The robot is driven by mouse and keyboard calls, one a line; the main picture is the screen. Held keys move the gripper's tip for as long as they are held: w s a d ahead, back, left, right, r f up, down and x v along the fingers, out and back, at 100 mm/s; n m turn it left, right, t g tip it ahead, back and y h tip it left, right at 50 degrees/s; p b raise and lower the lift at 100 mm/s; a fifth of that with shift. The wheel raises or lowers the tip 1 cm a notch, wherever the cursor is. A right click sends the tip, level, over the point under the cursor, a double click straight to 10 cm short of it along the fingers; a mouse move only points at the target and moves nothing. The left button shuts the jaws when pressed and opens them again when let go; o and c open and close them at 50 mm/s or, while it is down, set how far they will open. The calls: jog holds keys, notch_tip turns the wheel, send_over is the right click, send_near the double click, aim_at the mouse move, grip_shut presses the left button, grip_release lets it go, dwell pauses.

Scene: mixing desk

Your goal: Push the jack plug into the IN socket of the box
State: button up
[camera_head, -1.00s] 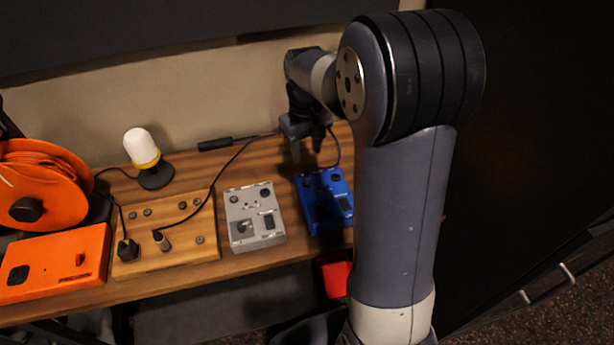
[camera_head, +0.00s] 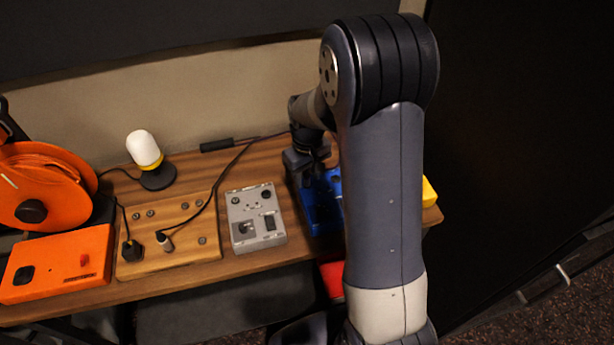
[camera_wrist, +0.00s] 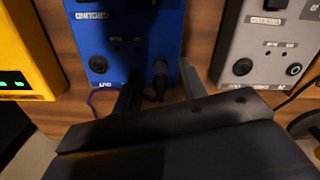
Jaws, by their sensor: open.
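The blue box (camera_head: 313,205) stands on the desk, partly hidden behind my arm in the head view. In the wrist view, the blue box (camera_wrist: 127,45) fills the upper middle, with a round dark socket (camera_wrist: 98,65) at its left. A dark jack plug (camera_wrist: 160,80) shows at its right, against or in that edge; I cannot tell how deep it sits. A purple cable (camera_wrist: 93,100) curves below the box. My gripper (camera_wrist: 160,90) is open, one finger on each side of the plug, apart from it. In the head view my gripper (camera_head: 303,165) is low over the box's back.
A grey box (camera_head: 254,215) is close left of the blue one, and a yellow box (camera_head: 429,192) stands to its right. A wooden board (camera_head: 180,262), an orange box (camera_head: 55,265), a lamp (camera_head: 146,155) and an orange cable reel (camera_head: 45,180) are farther left.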

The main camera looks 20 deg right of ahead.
jog(key=shift+f, duration=0.35)
grip_shut()
dwell(0.3)
